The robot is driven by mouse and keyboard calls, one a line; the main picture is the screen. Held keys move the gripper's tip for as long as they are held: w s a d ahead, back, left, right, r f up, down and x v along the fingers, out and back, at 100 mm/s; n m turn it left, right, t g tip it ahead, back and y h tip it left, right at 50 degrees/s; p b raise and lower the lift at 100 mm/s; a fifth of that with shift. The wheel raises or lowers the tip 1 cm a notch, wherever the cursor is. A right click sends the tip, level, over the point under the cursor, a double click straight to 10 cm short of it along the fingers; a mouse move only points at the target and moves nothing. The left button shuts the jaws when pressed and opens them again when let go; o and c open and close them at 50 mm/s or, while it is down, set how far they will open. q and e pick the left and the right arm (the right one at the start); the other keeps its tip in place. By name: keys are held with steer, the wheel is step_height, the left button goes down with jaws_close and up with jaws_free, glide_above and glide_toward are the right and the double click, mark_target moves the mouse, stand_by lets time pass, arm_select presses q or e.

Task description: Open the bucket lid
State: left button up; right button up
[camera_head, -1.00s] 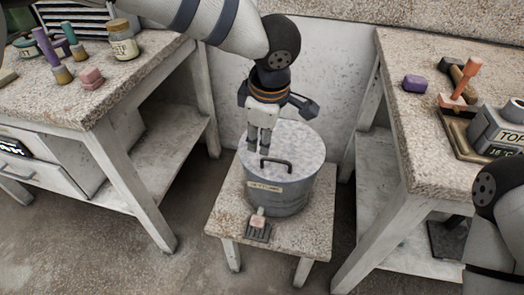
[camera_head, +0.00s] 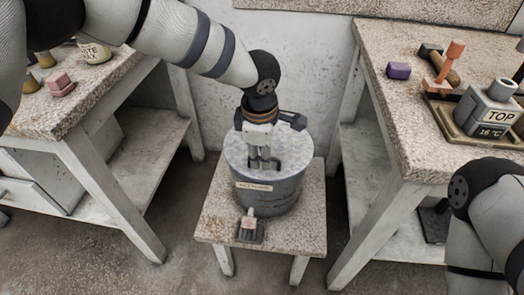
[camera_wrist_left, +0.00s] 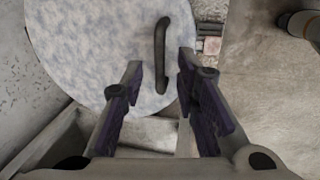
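The grey bucket (camera_head: 274,194) stands upright on a small stool. Its round speckled lid (camera_head: 240,148) is on it and fills the upper left of the left wrist view (camera_wrist_left: 90,50). The lid's dark bar handle (camera_wrist_left: 161,50) is partly hidden by my gripper in the head view. My left gripper (camera_head: 263,163) points down over the lid at the handle. In the left wrist view its fingers (camera_wrist_left: 160,72) are spread, with the handle in the gap between the tips; I cannot tell whether they touch it. My right arm shows at lower right, its gripper out of frame.
The stool (camera_head: 215,218) has a small block on a dark pad (camera_head: 250,230) at the bucket's front. A workbench (camera_head: 45,110) stands on the left. Another (camera_head: 400,130) on the right carries a mallet and a grey device (camera_head: 487,112).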

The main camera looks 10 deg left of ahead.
arm_select(q)
jaws_close()
steer(key=shift+r, duration=0.2)
